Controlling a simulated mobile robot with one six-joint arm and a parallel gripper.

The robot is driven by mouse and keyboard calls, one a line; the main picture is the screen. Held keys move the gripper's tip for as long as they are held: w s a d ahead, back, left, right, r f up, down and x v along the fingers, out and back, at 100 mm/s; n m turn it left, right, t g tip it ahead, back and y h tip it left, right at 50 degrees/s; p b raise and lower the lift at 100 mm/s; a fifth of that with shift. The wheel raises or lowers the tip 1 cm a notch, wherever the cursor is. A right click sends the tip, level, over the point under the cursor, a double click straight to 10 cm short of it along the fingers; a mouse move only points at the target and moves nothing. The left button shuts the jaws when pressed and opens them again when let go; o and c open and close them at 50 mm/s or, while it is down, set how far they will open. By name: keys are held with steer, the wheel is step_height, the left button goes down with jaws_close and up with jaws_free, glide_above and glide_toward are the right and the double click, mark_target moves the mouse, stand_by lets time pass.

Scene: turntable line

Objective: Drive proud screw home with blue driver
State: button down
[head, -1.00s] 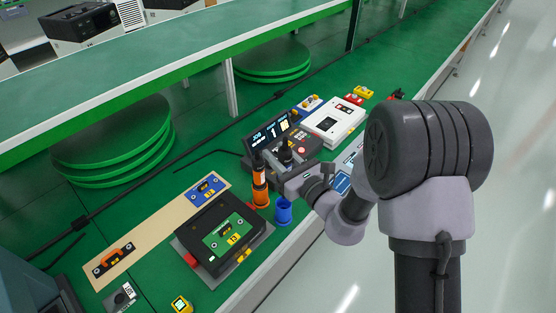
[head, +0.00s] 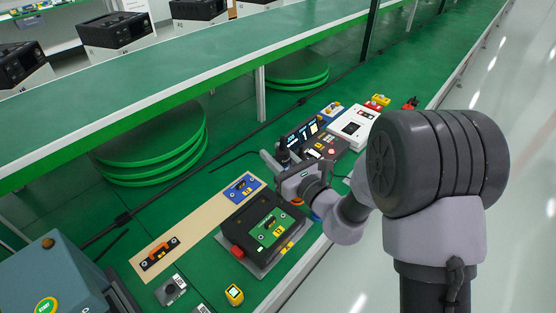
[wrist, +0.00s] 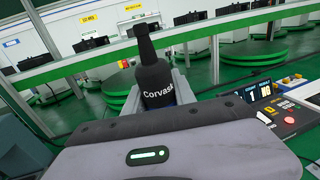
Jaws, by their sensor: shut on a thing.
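My gripper (head: 282,168) is shut on a black driver (head: 283,152) and holds it upright above the bench. A black unit with a green panel (head: 262,228) sits on a grey plate in front of and below my gripper. Small fittings show on the panel, but I cannot tell which screw stands proud. The holders beside the unit are mostly hidden behind my gripper and arm.
A tan strip (head: 204,217) with blue and orange fixtures lies left of the unit. A console with a lit screen (head: 300,134) and a white box (head: 353,124) stand beyond my gripper. A grey start-button box (head: 50,275) is at the lower left.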

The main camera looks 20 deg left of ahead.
step_height(320, 180, down, 6)
steer(key=b, duration=0.5)
steer(key=shift+w+d, duration=0.25)
steer(key=shift+w, duration=0.1)
steer(key=shift+s+f+b, duration=0.1)
steer(key=shift+f+b, duration=0.45)
steer(key=shift+f, duration=0.15)
stand_by(1.2)
step_height(320, 180, up, 6)
steer(key=p, duration=0.5)
stand_by(0.3)
